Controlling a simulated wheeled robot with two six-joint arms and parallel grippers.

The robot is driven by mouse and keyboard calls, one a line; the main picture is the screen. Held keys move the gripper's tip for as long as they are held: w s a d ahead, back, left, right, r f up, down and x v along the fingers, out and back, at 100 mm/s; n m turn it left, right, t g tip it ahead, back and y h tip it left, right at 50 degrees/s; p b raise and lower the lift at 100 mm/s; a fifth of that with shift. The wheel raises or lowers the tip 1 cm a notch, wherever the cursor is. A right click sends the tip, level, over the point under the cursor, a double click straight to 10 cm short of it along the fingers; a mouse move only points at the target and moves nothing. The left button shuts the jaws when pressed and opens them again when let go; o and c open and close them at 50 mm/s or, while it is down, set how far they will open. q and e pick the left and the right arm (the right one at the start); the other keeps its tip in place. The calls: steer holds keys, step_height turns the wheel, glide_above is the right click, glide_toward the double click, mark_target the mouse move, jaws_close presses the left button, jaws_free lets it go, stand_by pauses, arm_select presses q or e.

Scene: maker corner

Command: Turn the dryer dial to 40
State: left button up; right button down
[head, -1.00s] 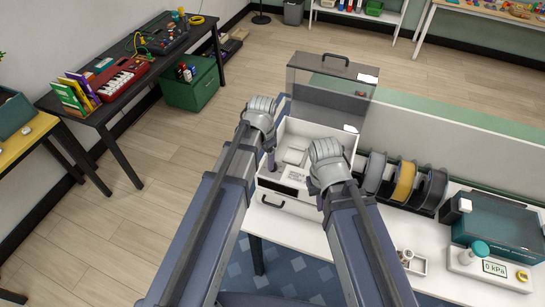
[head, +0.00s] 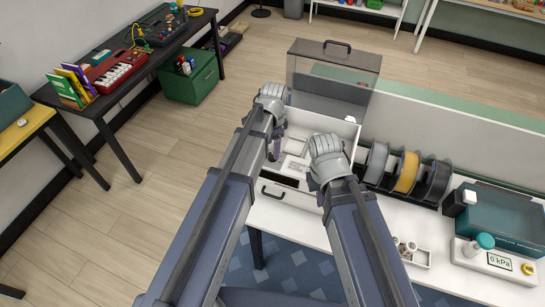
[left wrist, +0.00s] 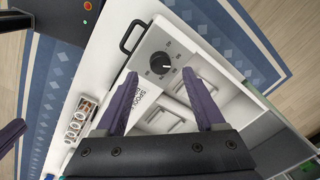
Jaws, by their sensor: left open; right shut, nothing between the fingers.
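The dryer (head: 296,205) is a white box with a front handle and a clear lid standing open at its back. My left gripper (left wrist: 160,74) is open, with purple fingers on either side of the dial's near edge and a gap on both sides. In the head view my left gripper (head: 273,155) is over the dryer's left part. My right gripper (head: 316,187) is shut and empty over its right side.
Filament spools (head: 405,174) stand right of the dryer. A small tray (head: 415,256) with several items lies in front of them. A teal case (head: 500,215) and a gauge reading 0 kPa (head: 498,260) are at the right. Free floor lies left of the table.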

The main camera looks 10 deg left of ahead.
mark_target(272, 155)
arm_select(q)
step_height(272, 155, down, 5)
steer(key=b, duration=0.3)
steer(key=shift+w+a+r+b, duration=0.1)
steer(key=shift+w+r+b, duration=0.1)
steer(key=shift+b, duration=0.1)
jaws_close()
